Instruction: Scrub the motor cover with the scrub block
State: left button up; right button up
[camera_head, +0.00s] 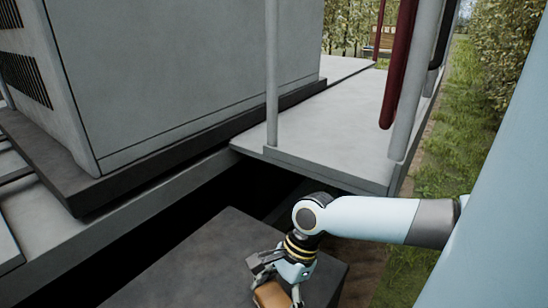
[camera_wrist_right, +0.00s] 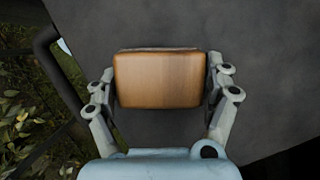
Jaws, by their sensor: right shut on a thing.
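The scrub block (camera_head: 270,295) is a brown wooden block, low in the head view near the bottom edge. In the right wrist view the wooden block (camera_wrist_right: 158,80) sits between the two fingers of my right gripper (camera_wrist_right: 160,88), which is shut on it. My right gripper also shows in the head view (camera_head: 279,281), over a dark grey flat top. I take this dark grey box (camera_head: 185,262) to be the motor cover. Whether the block touches its surface, I cannot tell. My left gripper is in neither view.
A large grey cabinet (camera_head: 180,70) stands on a dark plinth at the left. A grey platform (camera_head: 330,130) with an upright post (camera_head: 272,70) lies behind the dark box, across a black gap. A red pipe (camera_head: 398,65) and grass (camera_head: 448,150) are at the right.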

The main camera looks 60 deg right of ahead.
jog(key=shift+r, duration=2.95)
jog(key=shift+r, duration=0.1)
jog(key=shift+r, duration=1.4)
jog(key=shift+d, duration=0.1)
